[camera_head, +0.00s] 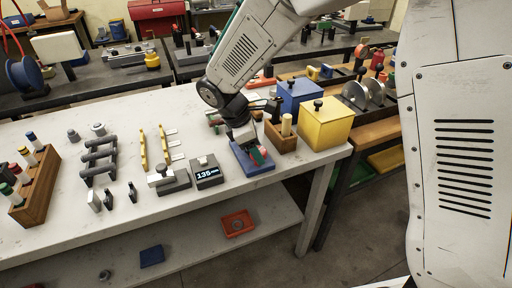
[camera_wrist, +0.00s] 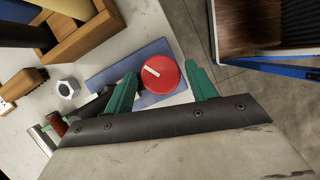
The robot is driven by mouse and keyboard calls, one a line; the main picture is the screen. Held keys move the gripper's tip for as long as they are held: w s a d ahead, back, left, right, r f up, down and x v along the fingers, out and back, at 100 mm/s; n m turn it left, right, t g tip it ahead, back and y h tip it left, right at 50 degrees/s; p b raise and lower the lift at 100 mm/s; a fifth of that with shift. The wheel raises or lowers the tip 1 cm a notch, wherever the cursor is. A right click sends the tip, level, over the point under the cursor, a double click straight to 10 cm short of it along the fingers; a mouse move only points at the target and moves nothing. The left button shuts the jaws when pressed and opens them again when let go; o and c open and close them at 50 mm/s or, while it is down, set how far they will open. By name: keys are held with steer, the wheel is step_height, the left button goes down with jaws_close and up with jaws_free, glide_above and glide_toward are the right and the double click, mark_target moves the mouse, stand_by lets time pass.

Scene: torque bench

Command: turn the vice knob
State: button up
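The vice knob (camera_wrist: 158,84) is a round red disc with a white mark running diagonally across it in the wrist view. It sits over a flat blue base (camera_wrist: 113,70). My gripper (camera_wrist: 160,70) is open, with one green finger on each side of the knob. The left finger is very close to the knob's edge; a narrow gap shows on the right. I cannot tell whether the left finger touches. In the head view my gripper (camera_head: 246,146) points down over the blue base (camera_head: 258,170), and the knob (camera_head: 259,156) is partly hidden by the fingers.
A wooden box (camera_head: 283,142) with upright handles stands right of the gripper, beside a yellow box (camera_head: 326,125) and a blue box (camera_head: 297,93). A display block reading 135 (camera_head: 207,174) stands to the left. The bench's front edge is close.

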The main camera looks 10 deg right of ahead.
steer(key=shift+o, duration=0.2)
steer(key=v, duration=0.7)
steer(key=shift+a+r, duration=0.2)
steer(key=shift+r, duration=0.15)
steer(key=s+d+r+m+y, duration=0.2)
steer(key=s+d+r+m, duration=0.2)
steer(key=s+d+m, duration=0.5)
steer(key=s+d+r+m+t+y, duration=0.1)
steer(key=s+d+r+m, duration=0.3)
steer(key=s+d+m, duration=0.5)
steer(key=s+d+y, duration=0.1)
steer(key=s+d, duration=0.3)
steer(key=s, duration=0.5)
steer(key=shift+d+r, duration=0.15)
steer(key=shift+r, duration=0.1)
